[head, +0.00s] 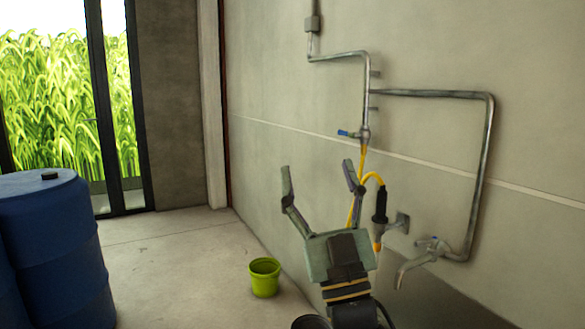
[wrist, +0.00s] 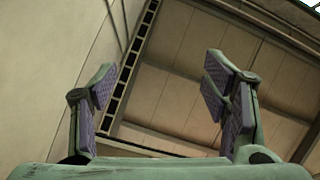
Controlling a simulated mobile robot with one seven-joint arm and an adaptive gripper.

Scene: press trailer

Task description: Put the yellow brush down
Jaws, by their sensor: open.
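My gripper (head: 318,178) is open and points upward in front of the wall, with nothing between its fingers. In the wrist view my gripper (wrist: 158,88) also shows empty, its two fingers wide apart against the ceiling. I see no yellow brush in either view.
A lime-green bucket (head: 264,279) stands on the floor left of my gripper. Blue barrels (head: 55,245) stand at the left. Metal pipes (head: 430,94), a tap (head: 415,262) and a yellow hose (head: 373,177) with a black nozzle are on the wall. The floor between barrels and bucket is clear.

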